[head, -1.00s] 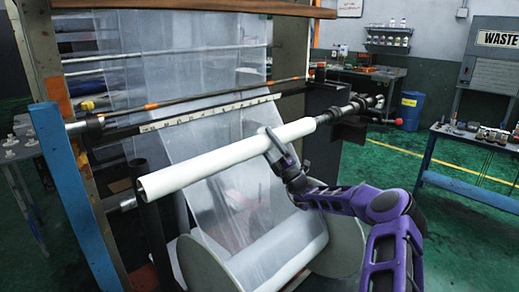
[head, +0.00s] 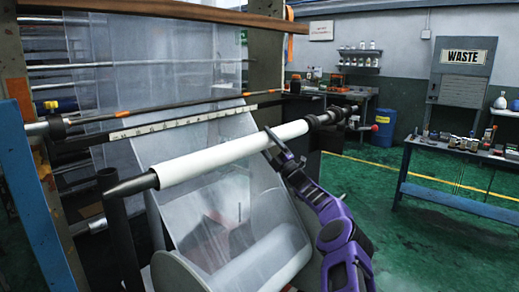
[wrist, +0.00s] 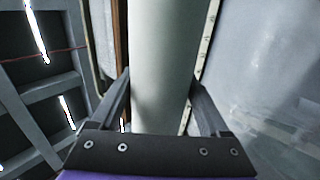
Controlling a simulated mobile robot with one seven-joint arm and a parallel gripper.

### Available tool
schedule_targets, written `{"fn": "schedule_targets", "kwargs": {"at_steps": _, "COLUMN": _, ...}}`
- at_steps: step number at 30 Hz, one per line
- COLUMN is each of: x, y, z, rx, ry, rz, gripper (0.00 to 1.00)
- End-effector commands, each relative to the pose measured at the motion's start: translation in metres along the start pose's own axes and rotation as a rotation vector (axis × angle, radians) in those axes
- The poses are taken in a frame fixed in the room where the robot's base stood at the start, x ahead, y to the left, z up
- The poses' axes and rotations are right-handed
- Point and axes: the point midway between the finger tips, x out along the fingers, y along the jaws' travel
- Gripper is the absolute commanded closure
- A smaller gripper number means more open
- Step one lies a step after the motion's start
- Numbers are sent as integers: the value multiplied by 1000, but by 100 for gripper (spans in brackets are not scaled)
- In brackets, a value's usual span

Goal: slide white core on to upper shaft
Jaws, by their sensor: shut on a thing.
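The white core (head: 215,157) is a long white tube in the head view. It lies around the dark upper shaft, whose pointed tip (head: 130,185) sticks out of the core's left end. The core's right end is close to the dark collars (head: 325,119) at the shaft's right; whether they touch I cannot tell. My gripper (head: 272,137) is shut on the core near its right end. In the wrist view the core (wrist: 163,65) runs between the two fingers (wrist: 160,105), one on each side.
A film roll (head: 275,258) with clear film sits below the core between round end plates. A ruler bar (head: 170,124) runs behind it. A blue post (head: 35,190) stands at left. A blue table (head: 450,165) and open green floor are at right.

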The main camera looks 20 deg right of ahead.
Motion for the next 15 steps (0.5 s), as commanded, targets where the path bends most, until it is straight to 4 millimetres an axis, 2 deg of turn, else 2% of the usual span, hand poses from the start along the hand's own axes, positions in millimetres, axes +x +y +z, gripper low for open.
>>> {"fn": "schedule_targets", "kwargs": {"at_steps": 6, "x": 0, "y": 2, "z": 10, "rx": -1, "ry": -1, "rz": 2, "gripper": 100}}
{"fn": "schedule_targets", "kwargs": {"at_steps": 15, "x": 1, "y": 3, "z": 10, "rx": 0, "ry": -1, "rz": 2, "gripper": 100}}
